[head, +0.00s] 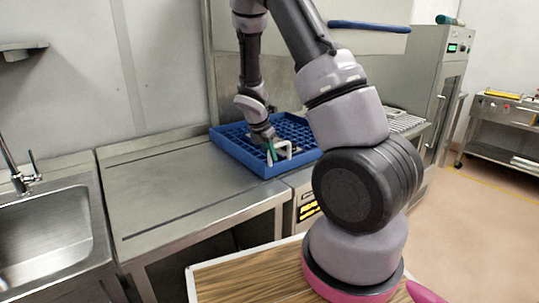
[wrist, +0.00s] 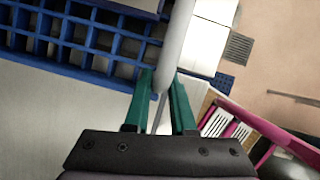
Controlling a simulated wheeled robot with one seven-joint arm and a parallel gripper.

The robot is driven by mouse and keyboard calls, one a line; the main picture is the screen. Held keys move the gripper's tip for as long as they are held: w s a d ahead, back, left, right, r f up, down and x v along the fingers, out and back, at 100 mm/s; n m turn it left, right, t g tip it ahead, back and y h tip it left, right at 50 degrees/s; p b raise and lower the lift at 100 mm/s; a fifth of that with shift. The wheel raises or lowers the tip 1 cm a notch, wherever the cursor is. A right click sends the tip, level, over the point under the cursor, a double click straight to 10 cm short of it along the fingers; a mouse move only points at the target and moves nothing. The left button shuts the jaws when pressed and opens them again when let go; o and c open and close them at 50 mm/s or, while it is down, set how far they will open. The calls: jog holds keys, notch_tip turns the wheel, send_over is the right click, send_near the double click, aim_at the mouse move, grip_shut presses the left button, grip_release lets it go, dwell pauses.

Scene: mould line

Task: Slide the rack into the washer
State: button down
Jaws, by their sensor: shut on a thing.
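The blue grid rack (head: 228,145) lies flat at the right end of the steel counter, in the washer's (head: 228,70) open bay below the raised hood with its dark blue bar. How far in it sits is partly hidden by my arm. A white handle (head: 284,153) stands at the rack's near side. My gripper (head: 271,150) is shut on this handle. In the wrist view, the green fingers (wrist: 161,92) lie on both sides of the white bar (wrist: 175,45), with the blue rack grid (wrist: 70,50) at upper left.
A steel sink (head: 45,235) is at left, and a clear counter (head: 170,185) runs from it to the rack. A panel with yellow lettering (head: 308,210) is below the rack. A tall steel cabinet (head: 440,80) and a trolley (head: 500,130) stand at right.

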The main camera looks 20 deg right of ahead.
aim_at(288, 143)
jog(key=d, duration=0.2)
jog(key=w+d, duration=0.1)
jog(key=d, duration=0.2)
jog(key=w+d, duration=0.1)
jog(key=d, duration=0.2)
jog(key=shift+w+d, duration=0.25)
jog(key=c, duration=0.8)
grip_release()
jog(key=shift+o, duration=0.2)
jog(key=v, duration=1)
jog(key=shift+s+a+r, duration=0.15)
jog(key=shift+r, duration=0.25)
